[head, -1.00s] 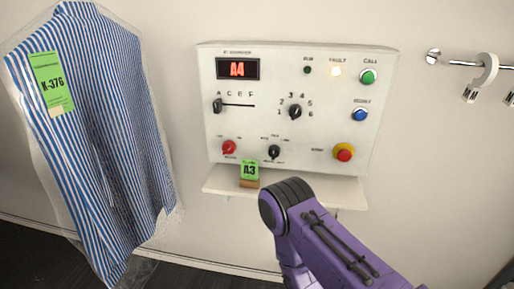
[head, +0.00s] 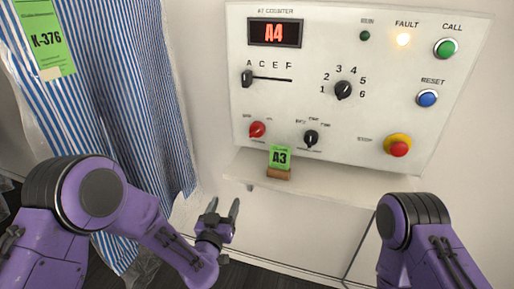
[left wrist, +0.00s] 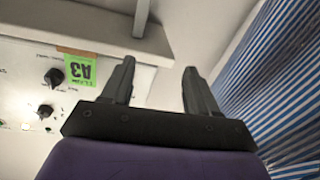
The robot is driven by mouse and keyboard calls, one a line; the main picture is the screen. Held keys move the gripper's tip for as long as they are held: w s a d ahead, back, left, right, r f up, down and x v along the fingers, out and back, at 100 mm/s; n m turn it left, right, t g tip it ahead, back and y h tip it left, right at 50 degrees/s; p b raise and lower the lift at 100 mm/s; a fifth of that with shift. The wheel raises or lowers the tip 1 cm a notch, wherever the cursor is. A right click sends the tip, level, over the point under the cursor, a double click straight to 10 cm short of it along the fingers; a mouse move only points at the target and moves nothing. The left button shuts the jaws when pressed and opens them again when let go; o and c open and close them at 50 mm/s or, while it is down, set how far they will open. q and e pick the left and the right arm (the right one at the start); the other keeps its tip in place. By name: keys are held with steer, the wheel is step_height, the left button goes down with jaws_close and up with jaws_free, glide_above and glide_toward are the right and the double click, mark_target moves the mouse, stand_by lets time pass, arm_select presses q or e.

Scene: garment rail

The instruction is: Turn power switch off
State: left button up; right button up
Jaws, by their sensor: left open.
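The white control panel (head: 300,95) is on the wall in the head view. A red rotary knob (head: 257,129) sits at its lower left, with small labels around it that are too small to read surely. A black rotary knob (head: 311,137) is to its right. My left gripper (head: 224,207) is open and empty, below and left of the panel and apart from it. In the left wrist view its two fingers (left wrist: 156,85) are spread with nothing between them. My right arm shows at the lower right of the head view, but its gripper does not show.
A small shelf (head: 335,186) juts out below the panel and holds a green A3 tag (head: 280,157) on a wooden block. A bagged striped shirt (head: 135,100) with a green K-376 tag hangs at the left. The FAULT lamp (head: 403,40) is lit.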

mark_target(255, 134)
arm_select(q)
steer(key=w+d+r+m+t+h, duration=0.1)
steer(key=w+d+r+t+h, duration=0.15)
steer(key=r, duration=0.35)
steer(key=w+d+r+m+t+h, duration=0.1)
steer(key=d+r+m, duration=0.1)
steer(key=d+r, duration=0.3)
steer(key=shift+n, duration=0.3)
steer(key=p+x, duration=0.1)
steer(key=x, duration=0.2)
steer(key=a+x, duration=0.1)
steer(key=x, duration=0.2)
steer(key=r+p+x, duration=0.1)
steer(key=x, duration=0.2)
steer(key=shift+w+a+r+p, duration=0.1)
steer(key=shift+a+p, duration=0.15)
steer(key=shift+p, duration=0.05)
steer(key=shift+w+d, duration=0.1)
steer(key=shift+w, duration=0.25)
arm_select(e)
steer(key=shift+s+r, duration=0.1)
steer(key=shift+r, duration=0.8)
arm_select(q)
steer(key=c, duration=0.8)
